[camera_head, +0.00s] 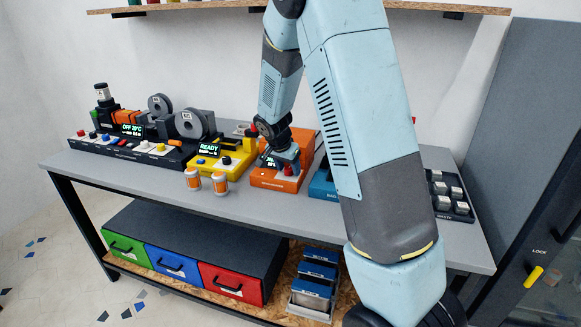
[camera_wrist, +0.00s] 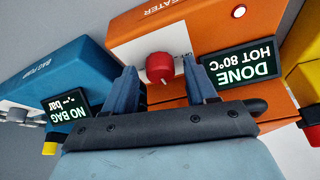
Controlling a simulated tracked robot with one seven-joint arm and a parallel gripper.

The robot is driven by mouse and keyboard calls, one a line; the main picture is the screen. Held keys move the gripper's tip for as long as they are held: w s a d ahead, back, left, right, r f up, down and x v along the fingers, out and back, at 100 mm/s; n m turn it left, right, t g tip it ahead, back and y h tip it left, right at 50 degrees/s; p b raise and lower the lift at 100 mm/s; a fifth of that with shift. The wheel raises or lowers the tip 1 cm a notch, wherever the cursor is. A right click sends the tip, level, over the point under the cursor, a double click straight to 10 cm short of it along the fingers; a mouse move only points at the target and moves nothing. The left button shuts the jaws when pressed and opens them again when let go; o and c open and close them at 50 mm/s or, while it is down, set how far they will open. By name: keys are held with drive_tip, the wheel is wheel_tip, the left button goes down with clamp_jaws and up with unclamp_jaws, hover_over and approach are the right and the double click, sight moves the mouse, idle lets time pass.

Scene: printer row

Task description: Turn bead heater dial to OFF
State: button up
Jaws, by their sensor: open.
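The orange bead heater (camera_head: 276,181) stands on the bench. In the wrist view the heater (camera_wrist: 150,37) appears upside down, with a red dial (camera_wrist: 160,68) bearing a white pointer mark. Its lit display (camera_wrist: 241,67) reads DONE, HOT 80°C. My gripper (camera_head: 284,163) is over the heater's front. In the wrist view my gripper (camera_wrist: 159,73) is open, with one blue finger to each side of the dial. No contact with the dial shows, and the depth between fingertips and dial is hard to tell. In the head view my gripper hides the dial.
The yellow machine (camera_head: 228,157) with a READY display stands left of the heater. The blue bag pump (camera_wrist: 78,72) stands on the other side, near my fingers. Two orange-and-white jars (camera_head: 193,180) stand at the bench's front. A tray of blocks (camera_head: 437,188) lies at the right.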

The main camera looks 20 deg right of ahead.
drive_tip(key=c, duration=1)
drive_tip(key=shift+d, duration=0.4)
drive_tip(key=shift+s+a+f, duration=0.1)
drive_tip(key=shift+a, duration=0.25)
drive_tip(key=shift+s+a+f, duration=0.1)
drive_tip(key=o, duration=1)
drive_tip(key=shift+r, duration=0.25)
